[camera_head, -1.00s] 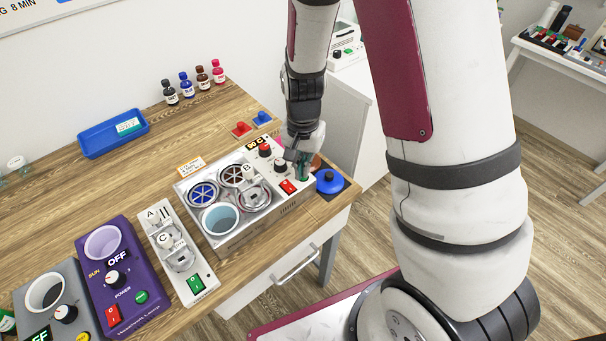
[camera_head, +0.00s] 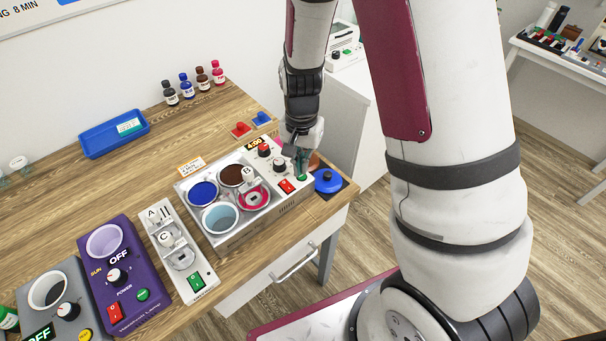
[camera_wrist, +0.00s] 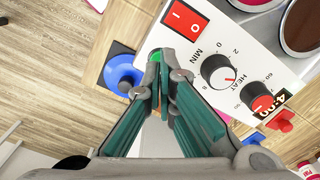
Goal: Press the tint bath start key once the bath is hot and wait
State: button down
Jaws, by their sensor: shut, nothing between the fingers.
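The tint bath (camera_head: 243,238) is a white box on the wooden bench, with blue, brown, pink and pale blue cups. Its display (camera_head: 254,142) reads 4:00 and also shows in the wrist view (camera_wrist: 272,105). The round green start key (camera_head: 302,177) is at the panel's right end; in the wrist view the green key (camera_wrist: 154,57) is partly hidden by my fingers. My gripper (camera_head: 300,163) is shut and empty, with its tips (camera_wrist: 167,80) at or just above the key; contact cannot be told. The red rocker switch (camera_wrist: 185,20) and HEAT knob (camera_wrist: 262,102) are beside it.
A white rack with lens holders (camera_head: 190,262), a purple lamp unit (camera_head: 128,270) and a grey unit (camera_head: 50,310) stand left. A blue tray (camera_head: 100,145) and several bottles (camera_head: 195,80) are behind.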

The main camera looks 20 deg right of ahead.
notch_tip(320, 180, up, 6)
jog(key=p, duration=0.2)
dwell(0.5)
dwell(0.4)
jog(key=s+r+n+t, duration=0.1)
jog(key=s+r+n, duration=0.15)
jog(key=r, duration=0.55)
jog(key=s+r+n+t, duration=0.2)
jog(key=s+r, duration=0.2)
jog(key=r, duration=0.5)
jog(key=s+r+n+t+b, duration=0.1)
jog(key=s+r+n, duration=0.1)
jog(key=s, duration=0.3)
jog(key=s+r+n+t+b, duration=0.1)
jog(key=s+r+n, duration=0.1)
jog(key=s+r, duration=0.2)
jog(key=s, duration=0.2)
jog(key=shift+s+r+t, duration=0.3)
dwell(3.5)
